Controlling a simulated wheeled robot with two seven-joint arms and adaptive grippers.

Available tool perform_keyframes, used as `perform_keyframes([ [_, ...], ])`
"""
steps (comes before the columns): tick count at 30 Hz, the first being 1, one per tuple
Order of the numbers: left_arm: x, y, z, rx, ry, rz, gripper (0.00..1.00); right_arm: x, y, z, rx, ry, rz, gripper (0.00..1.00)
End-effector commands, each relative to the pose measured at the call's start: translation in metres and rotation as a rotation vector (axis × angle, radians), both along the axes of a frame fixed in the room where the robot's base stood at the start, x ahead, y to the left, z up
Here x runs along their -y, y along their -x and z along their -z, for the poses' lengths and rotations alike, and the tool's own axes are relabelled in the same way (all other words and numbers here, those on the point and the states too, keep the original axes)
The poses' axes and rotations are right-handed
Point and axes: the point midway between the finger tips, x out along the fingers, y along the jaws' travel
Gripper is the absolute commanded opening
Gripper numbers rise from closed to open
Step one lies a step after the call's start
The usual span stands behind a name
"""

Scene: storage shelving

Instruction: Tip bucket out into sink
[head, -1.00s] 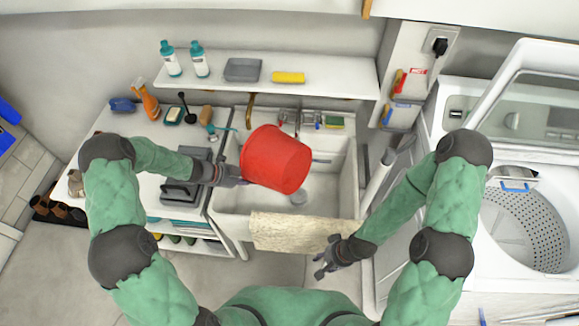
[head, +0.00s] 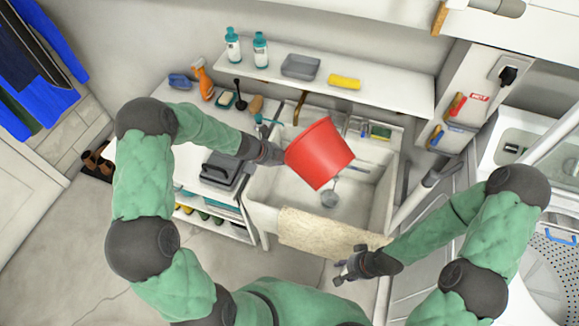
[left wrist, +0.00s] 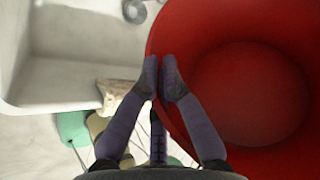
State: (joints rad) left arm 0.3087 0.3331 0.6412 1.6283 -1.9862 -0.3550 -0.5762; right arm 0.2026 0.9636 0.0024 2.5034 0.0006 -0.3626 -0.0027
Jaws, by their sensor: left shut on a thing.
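The red bucket (head: 320,154) is held tilted above the white sink (head: 268,197). My left gripper (head: 277,154) is shut on its rim at the left side. In the left wrist view both fingers (left wrist: 160,82) pinch the rim of the bucket (left wrist: 190,35), and its red inside shows with no contents that I can make out. The sink also fills the left of that view (left wrist: 60,70). The drain (head: 330,198) shows just below the bucket in the head view. My right gripper (head: 350,268) is open and empty in front of the sink.
A beige towel (head: 330,232) hangs over the sink's front edge. A shelf (head: 390,92) with bottles, a grey tray and a yellow sponge runs behind. A counter with a grey box (head: 222,170) is at the left. A washing machine (head: 525,290) stands at the right.

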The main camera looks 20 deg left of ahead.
Motion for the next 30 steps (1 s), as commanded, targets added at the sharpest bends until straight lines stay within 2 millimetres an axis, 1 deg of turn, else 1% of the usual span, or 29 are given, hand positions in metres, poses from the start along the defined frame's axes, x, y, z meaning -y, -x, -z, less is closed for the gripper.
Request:
perform_keyframes([
  [1,-0.001,0.000,-0.008,0.020,-0.032,0.001,0.00,0.000,0.000,-0.002,0.000,0.000,0.000,0.40],
  [3,-0.005,0.000,-0.014,0.040,-0.071,-0.001,0.00,0.000,0.000,-0.003,0.000,0.000,0.000,0.40],
  [6,-0.007,0.000,-0.020,0.058,-0.110,0.000,0.00,0.000,0.000,-0.003,0.000,0.000,0.000,0.40],
  [11,-0.010,0.000,-0.024,0.073,-0.144,0.000,0.00,0.000,0.000,-0.002,0.000,0.000,0.000,0.40],
  [14,-0.011,0.000,-0.026,0.085,-0.165,0.000,0.00,0.000,0.000,0.003,0.000,0.000,0.000,0.40],
  [19,-0.013,-0.002,-0.034,0.125,-0.222,0.000,0.00,0.000,0.000,0.017,0.000,0.000,0.000,0.40],
  [24,-0.017,-0.005,-0.047,0.182,-0.310,0.000,0.00,0.000,0.000,0.032,0.000,0.000,0.000,0.40],
  [30,-0.022,-0.008,-0.063,0.248,-0.417,-0.002,0.00,0.000,0.000,0.044,0.000,0.000,0.000,0.40],
])
